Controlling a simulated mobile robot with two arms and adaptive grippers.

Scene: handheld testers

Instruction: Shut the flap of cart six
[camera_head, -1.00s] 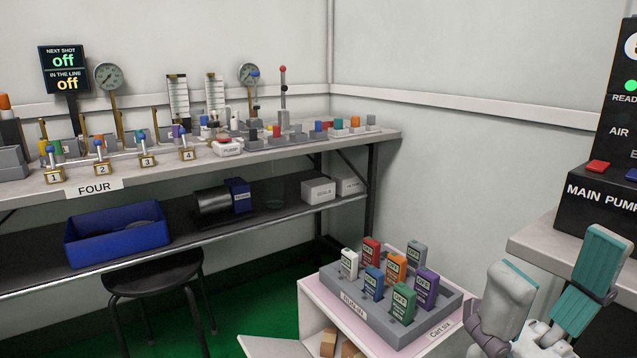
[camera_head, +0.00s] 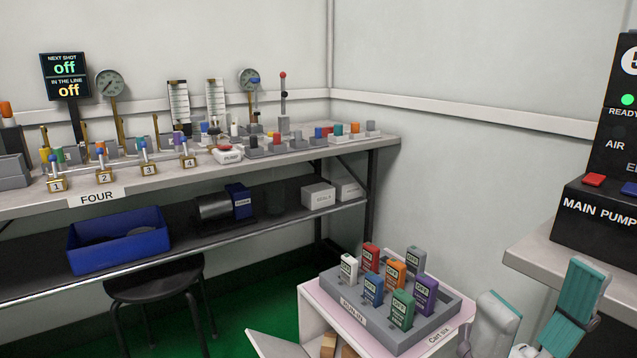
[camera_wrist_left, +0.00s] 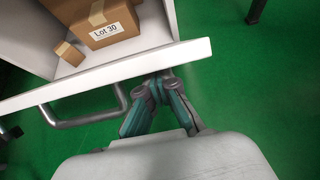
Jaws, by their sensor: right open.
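Cart six (camera_head: 467,318) is a pale cart at the bottom of the head view, with its name on the top edge. Its white flap (camera_head: 277,346) stands open at the cart's lower left. In the left wrist view the flap (camera_wrist_left: 110,78) shows as a white panel with a grey bar handle (camera_wrist_left: 85,120). My left gripper (camera_wrist_left: 160,88) appears shut, fingertips close together at the flap's handle side, just right of the handle; contact is unclear. My right gripper (camera_head: 535,312) is open and empty right of the cart, partly cut off by the frame.
A grey tray (camera_head: 370,333) with several coloured testers stands on the cart. Cartons, including a Lot 30 box (camera_wrist_left: 112,22), lie inside. A black stool (camera_head: 155,280) and bench (camera_head: 215,165) are left; the main pump table (camera_head: 530,252) is right.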

